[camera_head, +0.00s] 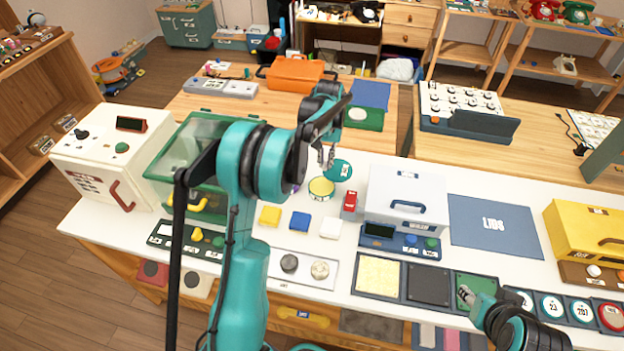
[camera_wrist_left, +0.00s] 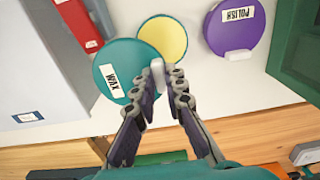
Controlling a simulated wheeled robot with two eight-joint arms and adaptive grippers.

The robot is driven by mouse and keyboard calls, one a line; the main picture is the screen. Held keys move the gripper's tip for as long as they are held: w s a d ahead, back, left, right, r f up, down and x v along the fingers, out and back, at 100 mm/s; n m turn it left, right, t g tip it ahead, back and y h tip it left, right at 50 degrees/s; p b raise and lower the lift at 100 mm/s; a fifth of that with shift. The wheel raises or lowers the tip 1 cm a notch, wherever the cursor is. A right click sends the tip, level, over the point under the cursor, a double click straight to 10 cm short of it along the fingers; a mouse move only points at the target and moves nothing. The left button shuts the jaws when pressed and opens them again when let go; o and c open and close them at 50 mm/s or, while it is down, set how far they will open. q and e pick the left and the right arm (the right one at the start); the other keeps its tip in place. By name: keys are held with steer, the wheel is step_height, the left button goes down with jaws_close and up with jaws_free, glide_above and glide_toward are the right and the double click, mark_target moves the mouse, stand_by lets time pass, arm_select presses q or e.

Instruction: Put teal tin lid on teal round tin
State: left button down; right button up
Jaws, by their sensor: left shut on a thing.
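The teal tin lid is a flat teal disc marked WAX (camera_wrist_left: 117,62) with a small pale knob. In the head view the lid (camera_head: 340,171) is beside and behind the tin. My left gripper (camera_head: 327,160) is shut on the lid's knob; its fingertips also show in the wrist view (camera_wrist_left: 158,82). The teal round tin (camera_head: 321,188) stands open on the white table with a yellow inside. In the wrist view the lid overlaps one edge of the tin (camera_wrist_left: 164,38), whose yellow inside mostly shows. My right gripper (camera_head: 466,294) is low at the right, its fingers unclear.
A purple POLISH lid (camera_wrist_left: 240,22) lies near the tin. A red box (camera_head: 350,201) and a white-and-blue case (camera_head: 405,195) stand right of the tin. Yellow (camera_head: 270,216), blue (camera_head: 299,221) and white (camera_head: 331,228) blocks sit in front. A green-framed glass case (camera_head: 180,150) is left.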

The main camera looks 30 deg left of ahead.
arm_select(q)
steer(key=a+f, duration=0.1)
steer(key=s+a+f, duration=0.1)
steer(key=s+a+f+b, duration=0.1)
steer(key=a, duration=0.1)
steer(key=shift+s, duration=0.25)
steer(key=shift+a+f+b, duration=0.1)
steer(key=shift+f+b, duration=0.65)
steer(key=shift+f, duration=1.25)
steer(key=shift+f, duration=0.1)
steer(key=c, duration=1.6)
jaws_free()
